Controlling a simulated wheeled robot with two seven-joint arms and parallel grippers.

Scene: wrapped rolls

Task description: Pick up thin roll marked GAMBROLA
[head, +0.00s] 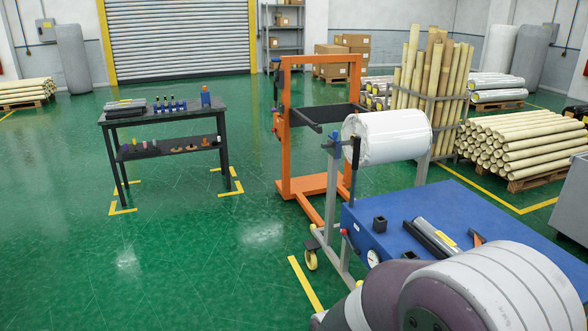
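No lettering is readable, so I cannot tell which roll is marked GAMBROLA. A thin grey roll with a yellow label (436,235) lies on the blue-topped table (408,207) at the right. Neither of my grippers is in view. A part of my arm fills the lower right corner and covers the near part of the blue table.
A thick white roll (387,136) is held on a stand behind the blue table, beside an orange lifting frame (286,130). Pale tubes (530,140) are stacked on a pallet at the right. The green floor (190,255) at the left front is clear.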

